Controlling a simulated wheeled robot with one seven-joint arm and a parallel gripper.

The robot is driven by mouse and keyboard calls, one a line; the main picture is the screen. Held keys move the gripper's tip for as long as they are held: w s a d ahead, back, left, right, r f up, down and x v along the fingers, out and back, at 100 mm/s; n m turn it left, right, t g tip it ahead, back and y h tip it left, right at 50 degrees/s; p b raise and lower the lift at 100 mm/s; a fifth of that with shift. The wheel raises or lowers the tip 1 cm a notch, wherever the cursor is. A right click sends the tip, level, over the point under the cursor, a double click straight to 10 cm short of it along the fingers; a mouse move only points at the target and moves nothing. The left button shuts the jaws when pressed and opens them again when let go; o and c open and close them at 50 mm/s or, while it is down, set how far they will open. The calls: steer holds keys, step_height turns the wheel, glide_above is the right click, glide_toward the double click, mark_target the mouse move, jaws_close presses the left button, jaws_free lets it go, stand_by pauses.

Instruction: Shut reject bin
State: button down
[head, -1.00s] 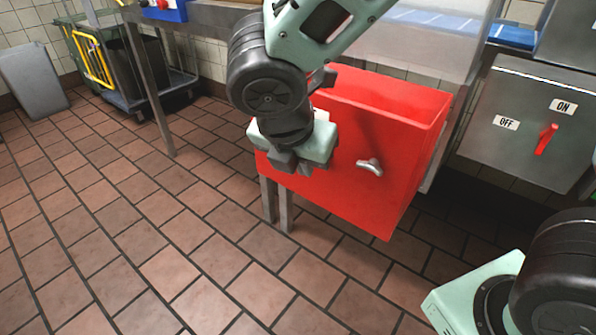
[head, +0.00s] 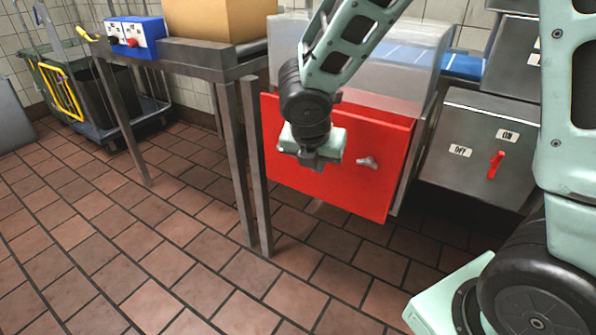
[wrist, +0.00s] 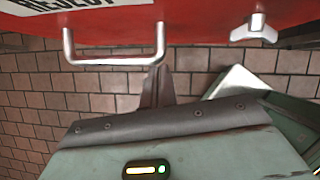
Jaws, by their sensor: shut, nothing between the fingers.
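The reject bin (head: 345,185) is a red box under the steel machine, with its front panel facing me. It sits close in against the machine; only a thin strip of its top shows behind the front edge, and I cannot tell whether it is fully flush. A silver T-shaped latch knob (head: 367,162) is on its front, also in the wrist view (wrist: 254,29). The wrist view shows a silver U-shaped handle (wrist: 115,60) below a partly cut-off label. My gripper (head: 318,162) is shut and empty, close in front of the panel, its fingers by the handle's right end; contact is unclear.
Steel table legs (head: 252,170) stand just left of the bin. A grey switch box (head: 478,150) with a red lever is at right. A cardboard box (head: 215,18) and blue control box (head: 135,36) sit on the table. Tiled floor in front is clear.

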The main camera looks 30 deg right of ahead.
steer(key=shift+w+d+p, duration=0.2)
steer(key=shift+w+d, duration=0.3)
steer(key=shift+d, duration=0.25)
steer(key=shift+w+d+p, duration=0.15)
steer(key=shift+w+d, duration=0.35)
steer(key=shift+d, duration=0.25)
steer(key=shift+w+d+p, duration=0.2)
steer(key=shift+w+d, duration=0.3)
steer(key=shift+d, duration=0.25)
